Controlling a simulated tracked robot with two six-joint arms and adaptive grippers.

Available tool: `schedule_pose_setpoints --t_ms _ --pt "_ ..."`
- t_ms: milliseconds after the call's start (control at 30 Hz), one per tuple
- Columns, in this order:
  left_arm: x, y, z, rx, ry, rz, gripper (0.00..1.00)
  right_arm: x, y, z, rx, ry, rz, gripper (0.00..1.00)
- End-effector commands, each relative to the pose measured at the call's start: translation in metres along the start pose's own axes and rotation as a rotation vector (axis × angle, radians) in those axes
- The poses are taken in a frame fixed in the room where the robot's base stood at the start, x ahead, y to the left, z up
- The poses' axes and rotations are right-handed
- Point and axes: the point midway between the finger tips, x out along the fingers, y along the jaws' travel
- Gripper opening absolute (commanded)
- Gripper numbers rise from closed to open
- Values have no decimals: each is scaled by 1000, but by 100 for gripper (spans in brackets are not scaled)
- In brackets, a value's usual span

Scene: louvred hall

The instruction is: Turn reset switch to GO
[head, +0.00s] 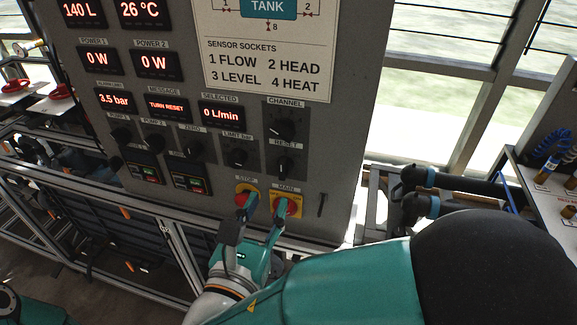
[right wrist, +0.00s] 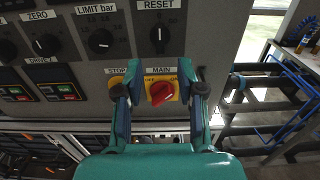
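The reset switch (head: 283,165) is a black round knob under the RESET label, low on the right of the grey panel. My right gripper (head: 262,208) is open and empty, below the reset switch. In the right wrist view its two fingers (right wrist: 160,92) stand apart, either side of the red MAIN switch (right wrist: 161,94) in the picture. Whether they touch the panel I cannot tell. My left gripper is not in view.
The message display (head: 168,107) reads TURN RESET. The yellow STOP plate (head: 242,190) is left of the MAIN switch, partly behind a finger. The CHANNEL knob (head: 283,127) is above the reset switch, the LIMIT bar knob (head: 237,157) to its left. Dark pipes (head: 440,185) stand to the right.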

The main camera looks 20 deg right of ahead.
Motion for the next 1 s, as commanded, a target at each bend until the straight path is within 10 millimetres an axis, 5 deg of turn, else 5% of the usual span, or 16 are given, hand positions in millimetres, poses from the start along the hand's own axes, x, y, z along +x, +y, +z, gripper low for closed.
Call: schedule_pose_setpoints --t_ms 567,1000 --pt "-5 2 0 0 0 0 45 80 -2 -1 -1 4 -6 39" --pt "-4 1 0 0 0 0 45 86 -1 -1 0 3 -2 39"
